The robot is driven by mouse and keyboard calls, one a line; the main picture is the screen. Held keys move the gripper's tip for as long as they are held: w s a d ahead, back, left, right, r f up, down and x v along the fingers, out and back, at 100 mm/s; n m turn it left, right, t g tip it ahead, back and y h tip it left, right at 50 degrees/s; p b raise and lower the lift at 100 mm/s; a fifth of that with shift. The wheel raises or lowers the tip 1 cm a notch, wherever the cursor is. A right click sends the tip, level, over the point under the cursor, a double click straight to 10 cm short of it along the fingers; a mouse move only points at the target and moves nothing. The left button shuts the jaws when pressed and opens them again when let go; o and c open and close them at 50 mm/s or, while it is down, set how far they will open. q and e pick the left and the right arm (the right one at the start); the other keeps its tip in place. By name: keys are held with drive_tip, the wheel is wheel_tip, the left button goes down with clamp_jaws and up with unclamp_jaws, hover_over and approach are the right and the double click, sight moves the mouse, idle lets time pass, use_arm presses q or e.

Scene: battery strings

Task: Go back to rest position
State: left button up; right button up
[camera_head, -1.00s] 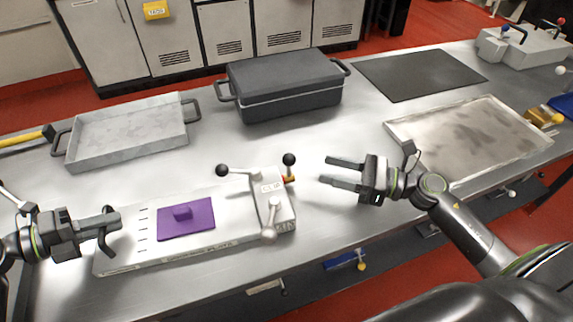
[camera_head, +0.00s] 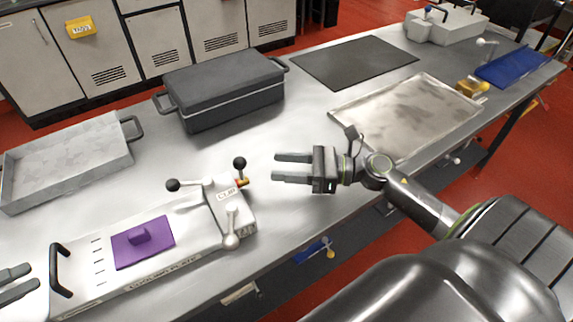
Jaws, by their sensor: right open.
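My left gripper (camera_head: 34,278) shows only its two fingers at the left edge. They are apart with nothing between them, left of the black handle (camera_head: 61,270) on the white plate fixture (camera_head: 95,291). My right gripper (camera_head: 274,167) is open and empty above the bare table, right of the fixture's white clamp block (camera_head: 222,203), fingers pointing left. A purple plate with a raised knob (camera_head: 143,242) lies on the fixture. The rest of my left arm is out of view.
A grey open tray (camera_head: 70,160) and a dark lidded box (camera_head: 225,90) stand at the back. A black mat (camera_head: 355,62) and a shallow metal tray (camera_head: 404,115) lie to the right. A blue tray (camera_head: 512,68) sits far right. The middle of the table (camera_head: 290,130) is clear.

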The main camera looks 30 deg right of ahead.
use_arm(q)
drive_tip(key=v, duration=0.5)
drive_tip(key=shift+s+a+r, duration=0.1)
drive_tip(key=shift+a, duration=0.25)
